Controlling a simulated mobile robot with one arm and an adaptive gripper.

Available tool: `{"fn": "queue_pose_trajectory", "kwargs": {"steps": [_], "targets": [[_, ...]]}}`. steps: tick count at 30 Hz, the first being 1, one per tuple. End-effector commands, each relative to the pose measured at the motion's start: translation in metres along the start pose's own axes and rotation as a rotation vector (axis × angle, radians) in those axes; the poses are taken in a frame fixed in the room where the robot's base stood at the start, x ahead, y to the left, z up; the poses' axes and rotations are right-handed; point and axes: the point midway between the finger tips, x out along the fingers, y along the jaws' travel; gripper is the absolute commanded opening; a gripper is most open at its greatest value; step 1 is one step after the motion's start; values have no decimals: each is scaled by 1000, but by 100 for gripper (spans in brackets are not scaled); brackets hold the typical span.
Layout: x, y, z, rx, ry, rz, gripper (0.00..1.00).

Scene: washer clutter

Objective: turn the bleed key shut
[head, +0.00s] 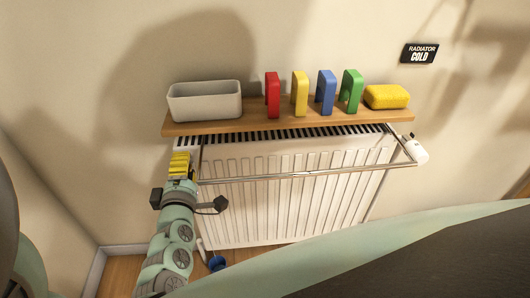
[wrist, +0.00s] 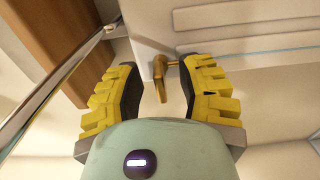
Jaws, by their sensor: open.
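The bleed key (wrist: 161,78) is a small brass-coloured piece at the radiator's end, in the wrist view. Its flat part shows in the gap between my fingertips, closer to the right finger; I cannot tell whether they touch. My gripper (wrist: 159,68) has yellow ribbed fingers with dark pads, spread open around the key in the picture. In the head view my gripper (head: 181,160) is at the upper left end of the white radiator (head: 290,205), and the key is hidden there.
A wooden shelf (head: 255,120) above the radiator holds a grey bin (head: 205,101), several coloured blocks and a yellow sponge (head: 387,97). A metal rail (head: 300,175) runs along the front, passing left of my gripper in the wrist view. A wall sign (head: 420,54) reads RADIATOR COLD.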

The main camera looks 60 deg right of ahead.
Motion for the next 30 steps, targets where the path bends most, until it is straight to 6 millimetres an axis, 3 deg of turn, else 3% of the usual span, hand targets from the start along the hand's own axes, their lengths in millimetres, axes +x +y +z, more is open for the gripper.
{"fn": "queue_pose_trajectory", "kwargs": {"steps": [5, 17, 30], "targets": [[0, 0, -1, 0, 2, 0, 40], [0, 0, 0, 0, 1, -1, 0], [-1, -1, 0, 5, 1, -1, 0]]}}
